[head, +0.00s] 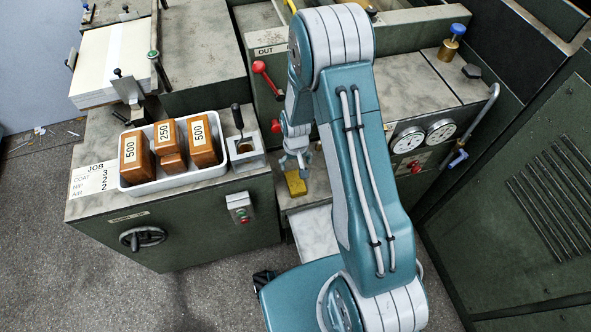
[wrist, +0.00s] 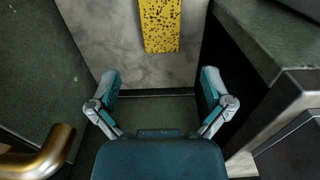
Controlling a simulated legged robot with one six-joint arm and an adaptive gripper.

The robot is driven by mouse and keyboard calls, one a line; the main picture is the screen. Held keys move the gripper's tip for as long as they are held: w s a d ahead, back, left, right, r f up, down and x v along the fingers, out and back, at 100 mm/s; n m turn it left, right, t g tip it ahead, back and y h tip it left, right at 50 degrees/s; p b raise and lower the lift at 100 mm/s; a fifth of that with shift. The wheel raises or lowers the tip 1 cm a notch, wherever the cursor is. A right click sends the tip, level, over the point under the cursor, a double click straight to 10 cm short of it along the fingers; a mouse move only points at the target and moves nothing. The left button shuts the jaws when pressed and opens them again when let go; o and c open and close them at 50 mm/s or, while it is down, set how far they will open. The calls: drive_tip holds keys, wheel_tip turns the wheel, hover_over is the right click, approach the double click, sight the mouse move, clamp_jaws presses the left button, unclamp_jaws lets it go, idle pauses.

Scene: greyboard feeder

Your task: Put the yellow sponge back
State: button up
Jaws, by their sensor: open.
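The yellow sponge (head: 295,184) lies on a pale grey ledge (head: 323,182) of the machine, below my gripper in the head view. In the wrist view the sponge (wrist: 160,25) is a speckled yellow block at the top middle, cut off by the picture's edge. My gripper (wrist: 160,85) is open and empty, its two fingers spread wide. The sponge is ahead of the fingertips, apart from them and roughly centred between them. In the head view my gripper (head: 296,163) is just above the sponge, partly hidden by my arm.
A white tray (head: 172,182) with several wooden blocks marked 500 and 250 stands left on the machine top. A metal box (head: 247,160) with a black-handled tool is beside it. A red-knobbed lever (head: 260,67) and gauges (head: 408,140) flank my arm. A brass bar (wrist: 45,155) shows lower left.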

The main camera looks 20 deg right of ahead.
drive_tip(key=s+r+t, duration=0.1)
drive_tip(key=s+r, duration=0.1)
drive_tip(key=r, duration=1)
drive_tip(key=s+r+t, duration=0.1)
drive_tip(key=s+r, duration=0.1)
drive_tip(key=r, duration=1)
drive_tip(key=s+r+t, duration=0.3)
drive_tip(key=s+r, duration=1.1)
drive_tip(key=s, duration=0.3)
drive_tip(key=shift+r+t, duration=0.25)
drive_tip(key=shift+t, duration=0.05)
